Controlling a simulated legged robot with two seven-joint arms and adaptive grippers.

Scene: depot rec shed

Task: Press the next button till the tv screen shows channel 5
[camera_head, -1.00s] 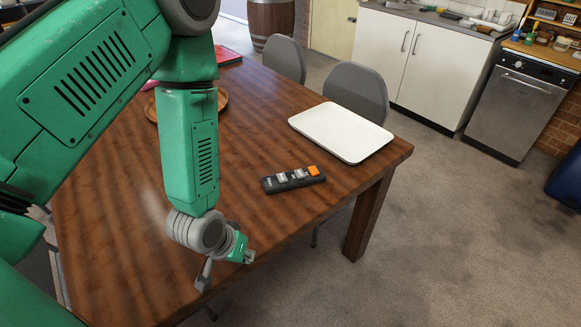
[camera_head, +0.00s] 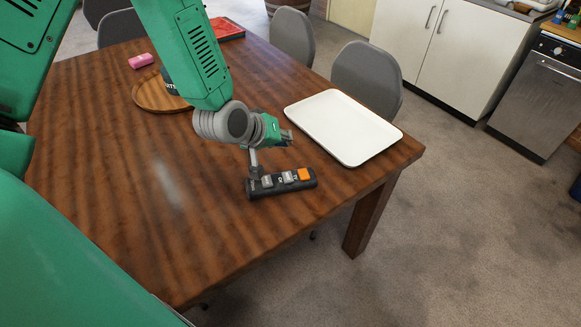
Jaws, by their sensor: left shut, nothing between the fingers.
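A dark remote (camera_head: 282,184) lies on the brown wooden table near its right front edge. It has an orange button (camera_head: 304,174) at its right end and grey labelled buttons to the left of that; the labels are too small to read surely. My left gripper (camera_head: 255,174) is shut and empty, pointing down at the left end of the remote. Its tip overlaps the remote there; I cannot tell if it touches or presses a button. The tv screen is not in view. My right gripper is not in view.
A white tray (camera_head: 340,127) lies behind the remote on the table (camera_head: 150,230). A round wooden plate (camera_head: 152,97) with a dark item, a pink block (camera_head: 141,61) and a red item (camera_head: 226,29) are farther back. Grey chairs (camera_head: 366,76) stand behind the table.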

